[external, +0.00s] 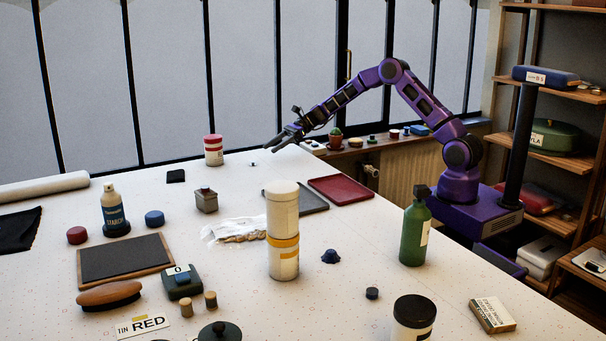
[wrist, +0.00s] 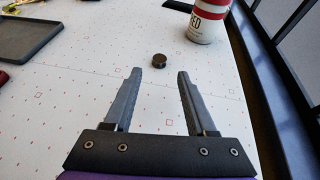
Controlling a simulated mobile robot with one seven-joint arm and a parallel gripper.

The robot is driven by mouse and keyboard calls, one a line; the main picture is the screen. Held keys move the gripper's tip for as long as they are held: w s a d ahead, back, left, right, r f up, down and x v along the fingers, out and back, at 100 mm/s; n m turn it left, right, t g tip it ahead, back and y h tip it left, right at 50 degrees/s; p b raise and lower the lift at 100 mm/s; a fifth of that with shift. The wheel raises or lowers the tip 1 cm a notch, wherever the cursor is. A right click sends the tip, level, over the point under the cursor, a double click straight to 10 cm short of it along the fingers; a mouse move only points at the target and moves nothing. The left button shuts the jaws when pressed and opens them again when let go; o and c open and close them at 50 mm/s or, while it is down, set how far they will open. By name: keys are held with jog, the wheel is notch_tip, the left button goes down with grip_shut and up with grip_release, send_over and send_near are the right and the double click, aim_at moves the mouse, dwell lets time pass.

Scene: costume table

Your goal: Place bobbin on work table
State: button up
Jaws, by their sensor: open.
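A small dark round disc, which looks like the bobbin, lies on the white work table (external: 345,240). It shows in the wrist view (wrist: 159,61) just beyond my fingertips, roughly centred between them, and as a tiny dark spot in the external view (external: 253,164). My gripper (external: 277,143) is open and empty over the table's far edge. In the wrist view its two fingers (wrist: 159,73) are spread apart, with bare table between them. The disc is not between the fingers and appears apart from them.
A red-and-white striped tin (wrist: 209,20) stands beyond the disc, to its right. A dark grey tray (wrist: 28,38) lies at left in the wrist view. A red tray (external: 341,189), tall pale canister (external: 283,232) and green bottle (external: 414,235) stand on the table. Table around the disc is clear.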

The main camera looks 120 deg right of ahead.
jog(key=v, duration=0.4)
jog(key=shift+s+r, duration=0.1)
dwell(0.4)
